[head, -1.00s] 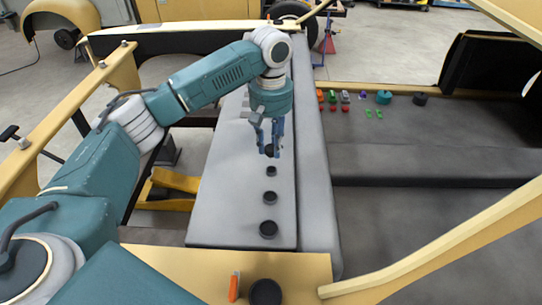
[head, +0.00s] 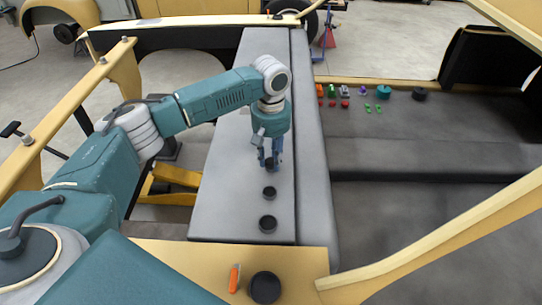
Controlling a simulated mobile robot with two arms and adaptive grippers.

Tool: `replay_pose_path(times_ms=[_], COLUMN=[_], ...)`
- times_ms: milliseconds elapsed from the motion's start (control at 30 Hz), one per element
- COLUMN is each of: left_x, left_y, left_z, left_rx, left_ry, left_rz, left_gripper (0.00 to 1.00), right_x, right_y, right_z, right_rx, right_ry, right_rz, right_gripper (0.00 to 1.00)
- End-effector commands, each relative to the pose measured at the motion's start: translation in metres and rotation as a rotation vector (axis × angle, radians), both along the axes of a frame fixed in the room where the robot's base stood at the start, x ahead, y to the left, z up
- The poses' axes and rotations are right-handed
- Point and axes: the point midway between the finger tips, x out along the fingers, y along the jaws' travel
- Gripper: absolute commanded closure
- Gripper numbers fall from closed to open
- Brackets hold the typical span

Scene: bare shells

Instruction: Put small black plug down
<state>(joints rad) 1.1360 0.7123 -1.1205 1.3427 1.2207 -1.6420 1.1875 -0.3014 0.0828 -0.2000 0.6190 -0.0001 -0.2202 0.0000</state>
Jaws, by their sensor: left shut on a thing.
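My left gripper (head: 270,163) is low over the long grey panel (head: 228,205), fingers pointing down. It is shut on the small black plug (head: 269,164), a dark piece between the fingertips, mostly hidden by them. The plug is at or just above the panel's surface; I cannot tell whether it touches. Two other black plugs stand on the panel nearer to me in a line with the gripper: a medium one (head: 269,192) and a larger one (head: 267,223). My right gripper is not in view.
A large black disc (head: 265,287) and an orange piece (head: 234,278) lie on the yellow front ledge (head: 190,258). Several small red and green parts, a teal cylinder (head: 384,92) and a black cylinder (head: 419,95) stand on the dark surface at right. Yellow frame bars (head: 430,232) border the space.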

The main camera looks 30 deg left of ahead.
Motion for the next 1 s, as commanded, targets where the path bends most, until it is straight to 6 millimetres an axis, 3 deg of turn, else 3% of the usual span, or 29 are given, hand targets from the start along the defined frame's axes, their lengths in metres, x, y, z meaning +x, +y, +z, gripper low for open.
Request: replay_pose_path(times_ms=[33, 100, 400, 567, 1000], left_x=[0.000, 0.000, 0.000, 0.001, 0.001], left_y=[0.000, 0.000, 0.000, 0.000, 0.000], left_z=[-0.001, -0.001, 0.001, 0.012, 0.101], left_rx=[0.000, 0.000, 0.001, 0.000, -0.001], left_ry=[0.000, 0.000, -0.001, -0.003, -0.003], left_rz=[0.000, 0.000, 0.001, 0.001, 0.001], left_gripper=[0.69, 0.55, 0.54, 0.54, 0.54], right_x=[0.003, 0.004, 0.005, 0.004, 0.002], right_y=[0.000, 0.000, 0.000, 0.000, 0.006], right_z=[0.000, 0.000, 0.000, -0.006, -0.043], right_rx=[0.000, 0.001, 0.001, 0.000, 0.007], right_ry=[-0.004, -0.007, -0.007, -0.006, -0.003], right_rz=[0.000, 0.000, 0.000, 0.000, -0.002], right_gripper=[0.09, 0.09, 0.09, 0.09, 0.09])
